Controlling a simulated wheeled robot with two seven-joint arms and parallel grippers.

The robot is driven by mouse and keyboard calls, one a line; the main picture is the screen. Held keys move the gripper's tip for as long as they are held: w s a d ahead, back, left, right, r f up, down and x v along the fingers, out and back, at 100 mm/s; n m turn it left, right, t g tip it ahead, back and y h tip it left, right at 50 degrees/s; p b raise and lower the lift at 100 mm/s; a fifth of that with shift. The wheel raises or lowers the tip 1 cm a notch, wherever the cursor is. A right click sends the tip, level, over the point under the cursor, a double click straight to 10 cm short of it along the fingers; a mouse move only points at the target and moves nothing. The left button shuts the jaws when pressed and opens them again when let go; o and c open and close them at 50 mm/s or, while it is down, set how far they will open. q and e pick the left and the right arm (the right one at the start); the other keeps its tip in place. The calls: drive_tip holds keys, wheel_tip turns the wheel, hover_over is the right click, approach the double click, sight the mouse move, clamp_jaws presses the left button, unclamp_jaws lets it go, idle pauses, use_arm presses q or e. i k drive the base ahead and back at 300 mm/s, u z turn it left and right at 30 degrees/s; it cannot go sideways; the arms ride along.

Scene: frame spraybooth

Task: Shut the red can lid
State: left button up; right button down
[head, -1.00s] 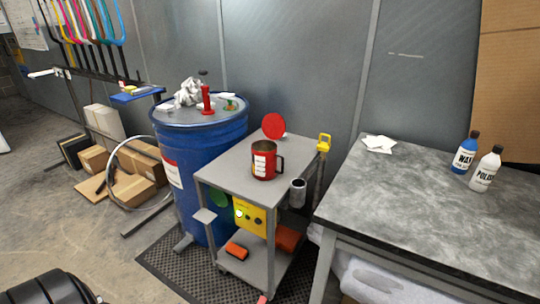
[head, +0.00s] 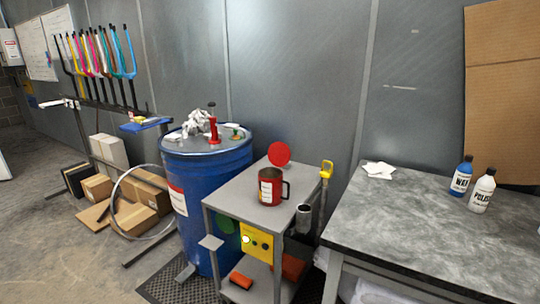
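The red can (head: 271,188) stands upright on the top shelf of the grey cart (head: 233,197). It has a white label on its front and a dark handle on its right side. Its round red lid (head: 279,153) is open, standing up behind the can's rim with its flat face toward me. The can's mouth is uncovered. Neither of my grippers is in the head view.
A blue drum (head: 207,170) with rags and a red tool on top stands left of the cart. A grey table (head: 440,215) with a blue bottle (head: 461,176) and a white bottle (head: 482,190) is at right. Cardboard boxes (head: 135,218) lie on the floor at left.

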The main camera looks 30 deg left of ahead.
sight(278, 153)
drive_tip(key=k, duration=1.1)
drive_tip(key=u, duration=0.5)
drive_tip(key=i, duration=0.65)
drive_tip(key=u, duration=0.65)
drive_tip(key=i, duration=0.9)
drive_tip(key=z, duration=0.7)
drive_tip(key=i, duration=0.7)
drive_tip(key=z, duration=0.55)
